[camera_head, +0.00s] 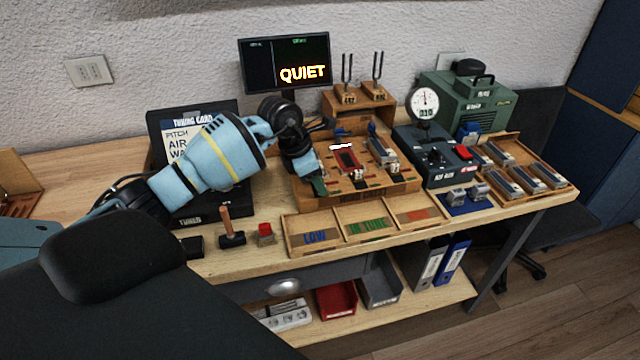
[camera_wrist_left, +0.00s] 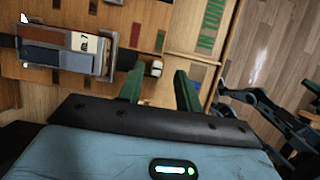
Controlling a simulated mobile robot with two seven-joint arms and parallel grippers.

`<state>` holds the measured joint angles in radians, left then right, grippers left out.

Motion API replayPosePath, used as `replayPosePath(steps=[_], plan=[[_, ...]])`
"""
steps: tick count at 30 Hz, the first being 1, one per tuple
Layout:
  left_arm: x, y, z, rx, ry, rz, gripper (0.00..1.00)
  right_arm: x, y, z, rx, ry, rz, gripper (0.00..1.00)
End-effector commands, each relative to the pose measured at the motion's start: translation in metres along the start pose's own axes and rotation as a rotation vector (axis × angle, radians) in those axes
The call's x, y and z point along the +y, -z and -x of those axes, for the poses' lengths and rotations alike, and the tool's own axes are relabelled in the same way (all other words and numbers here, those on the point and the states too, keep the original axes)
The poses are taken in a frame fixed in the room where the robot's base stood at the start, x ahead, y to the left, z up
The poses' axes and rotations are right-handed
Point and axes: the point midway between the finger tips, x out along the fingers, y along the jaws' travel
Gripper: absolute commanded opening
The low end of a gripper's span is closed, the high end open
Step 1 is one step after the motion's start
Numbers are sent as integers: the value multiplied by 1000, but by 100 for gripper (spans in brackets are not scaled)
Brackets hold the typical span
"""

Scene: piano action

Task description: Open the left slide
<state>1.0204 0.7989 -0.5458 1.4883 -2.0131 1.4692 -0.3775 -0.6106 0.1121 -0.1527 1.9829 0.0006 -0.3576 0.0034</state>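My left gripper (camera_head: 318,185) reaches over the left front part of the wooden action board (camera_head: 400,189), its green fingers pointing down. In the left wrist view its two fingers (camera_wrist_left: 159,75) stand apart. A small dark piece with a pale end (camera_wrist_left: 154,69) shows between the fingertips; I see no firm contact. Beside it in that view is a metal-framed block with red and grey parts (camera_wrist_left: 62,48). In the head view a red-topped block (camera_head: 345,160) and a grey block (camera_head: 382,150) sit on the board. I cannot tell for sure which part is the left slide. My right gripper is not seen.
A sorting tray (camera_head: 427,228) with three labelled compartments lies in front of the board. A control box with a gauge (camera_head: 424,103) stands to the right. A monitor (camera_head: 284,63) reading QUIET and tuning forks (camera_head: 378,70) stand behind.

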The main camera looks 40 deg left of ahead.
Motion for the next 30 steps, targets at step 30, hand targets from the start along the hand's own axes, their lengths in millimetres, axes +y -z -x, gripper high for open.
replayPosePath(steps=[30], plan=[[-1,0,61,0,1,-1,35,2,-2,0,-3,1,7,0]])
